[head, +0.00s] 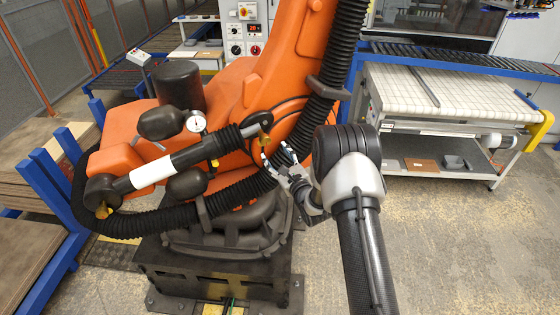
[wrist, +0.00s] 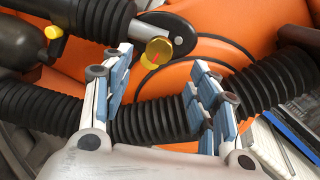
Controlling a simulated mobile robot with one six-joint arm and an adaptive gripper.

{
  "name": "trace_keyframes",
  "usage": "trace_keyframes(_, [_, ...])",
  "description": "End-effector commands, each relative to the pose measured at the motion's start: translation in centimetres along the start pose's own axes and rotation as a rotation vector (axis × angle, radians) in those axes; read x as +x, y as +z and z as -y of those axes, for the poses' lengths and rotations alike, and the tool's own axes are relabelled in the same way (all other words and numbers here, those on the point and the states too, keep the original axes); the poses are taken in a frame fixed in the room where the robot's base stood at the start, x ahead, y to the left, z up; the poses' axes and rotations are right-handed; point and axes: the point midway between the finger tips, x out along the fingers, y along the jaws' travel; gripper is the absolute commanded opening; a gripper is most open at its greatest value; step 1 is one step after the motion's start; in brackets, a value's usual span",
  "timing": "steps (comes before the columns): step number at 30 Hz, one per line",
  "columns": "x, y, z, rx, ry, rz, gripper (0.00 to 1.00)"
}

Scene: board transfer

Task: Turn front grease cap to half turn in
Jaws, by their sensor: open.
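A round yellow cap (wrist: 158,51) with a reddish mark on its face shows in the wrist view, at the end of the dark rod by the orange robot arm. It is small in the head view (head: 264,141). A second yellow cap (wrist: 54,31) sits further left in the wrist view; I cannot tell from labels which is the front one. My gripper (wrist: 161,72) is open and empty, its blue-padded fingers on either side of the first cap in the picture. In the head view my gripper (head: 276,158) is close to the orange arm. Contact with the cap is not visible.
A thick black ribbed hose (wrist: 150,120) runs behind my fingers. A black-and-white cylinder (head: 155,171) and a dial gauge (head: 196,122) are left of my gripper. A conveyor table (head: 450,92) stands at right. The floor (head: 470,240) at front right is clear.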

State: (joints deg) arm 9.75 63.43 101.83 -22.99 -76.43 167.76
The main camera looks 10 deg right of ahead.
Motion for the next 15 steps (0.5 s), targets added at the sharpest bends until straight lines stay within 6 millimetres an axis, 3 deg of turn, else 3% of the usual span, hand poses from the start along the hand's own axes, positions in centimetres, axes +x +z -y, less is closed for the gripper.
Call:
trace_keyframes(6, [-2.2,0.0,0.0,-0.001,0.000,0.000,0.54])
trace_keyframes(15, [-2.4,0.0,0.0,-0.001,0.000,0.000,0.54])
